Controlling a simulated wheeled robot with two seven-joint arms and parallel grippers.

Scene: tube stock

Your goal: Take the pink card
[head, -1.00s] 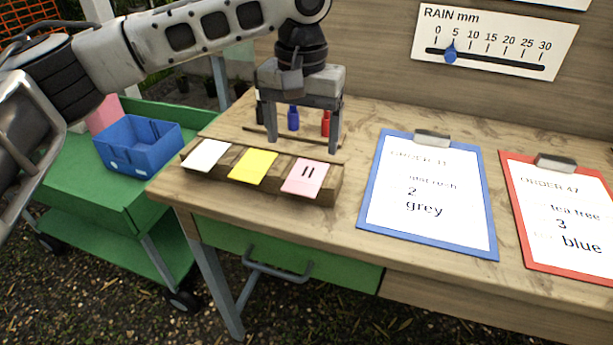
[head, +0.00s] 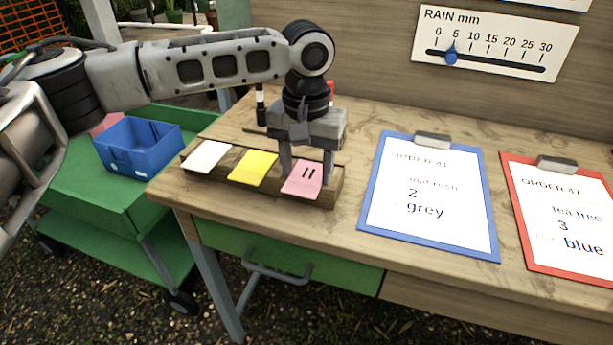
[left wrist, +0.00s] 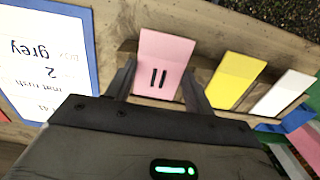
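The pink card (head: 302,179) with two dark bars stands tilted in the right part of a wooden card holder (head: 330,195) on the bench. A yellow card (head: 252,168) and a white card (head: 207,157) stand to its left. My left gripper (head: 306,175) is low over the holder, just behind the pink card. In the left wrist view the pink card (left wrist: 163,62) shows between the spread fingers of my left gripper (left wrist: 162,90), with a gap at each side. My right gripper is in neither view.
A blue clipboard (head: 366,215) and a red clipboard (head: 548,266) lie on the bench to the right. A green cart (head: 75,200) with a blue bin (head: 135,158) stands at the left. A rain gauge board (head: 490,40) is on the back wall.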

